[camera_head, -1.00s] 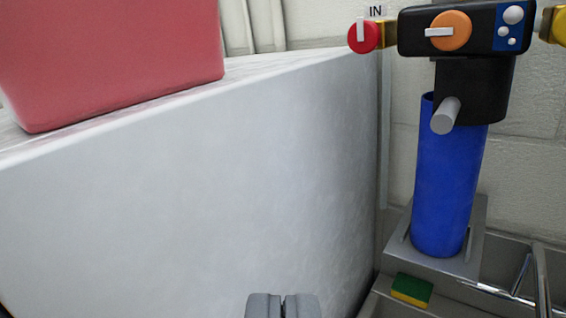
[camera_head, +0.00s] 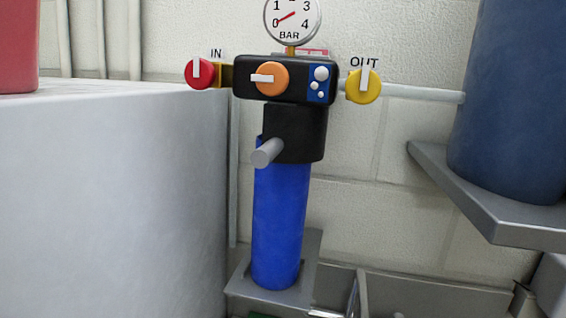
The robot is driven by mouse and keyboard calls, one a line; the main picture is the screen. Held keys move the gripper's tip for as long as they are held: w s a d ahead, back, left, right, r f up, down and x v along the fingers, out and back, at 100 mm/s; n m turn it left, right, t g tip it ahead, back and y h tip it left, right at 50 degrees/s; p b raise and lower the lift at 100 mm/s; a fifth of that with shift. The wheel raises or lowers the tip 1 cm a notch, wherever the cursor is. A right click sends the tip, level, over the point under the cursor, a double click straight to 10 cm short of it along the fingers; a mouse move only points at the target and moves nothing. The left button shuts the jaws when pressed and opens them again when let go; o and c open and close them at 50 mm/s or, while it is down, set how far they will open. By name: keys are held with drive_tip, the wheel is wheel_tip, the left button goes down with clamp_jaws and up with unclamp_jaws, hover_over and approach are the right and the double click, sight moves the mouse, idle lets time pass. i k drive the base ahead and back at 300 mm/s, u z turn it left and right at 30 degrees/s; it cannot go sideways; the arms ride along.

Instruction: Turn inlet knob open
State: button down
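The red inlet knob (camera_head: 207,74) sits under the "IN" label (camera_head: 216,53), at the left end of the black filter head (camera_head: 285,79). Its white handle bar stands upright. An orange knob (camera_head: 272,79) on the head has its white bar lying level. A yellow knob (camera_head: 364,87) under the "OUT" label (camera_head: 365,63) has its white bar upright. A blue filter cylinder (camera_head: 278,225) hangs below the head, with a grey spout (camera_head: 267,153) sticking out. My gripper is outside the picture.
A white block (camera_head: 110,190) fills the left side, with a red box (camera_head: 15,45) on top. A gauge (camera_head: 291,20) reading low stands above the head. A dark blue tank (camera_head: 515,110) rests on a grey shelf (camera_head: 490,215) at right. A grey ledge lies below.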

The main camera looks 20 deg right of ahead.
sight(200, 75)
drive_tip(key=k, duration=1.3)
drive_tip(key=z, duration=0.4)
drive_tip(key=i, duration=1.65)
drive_tip(key=u, duration=0.55)
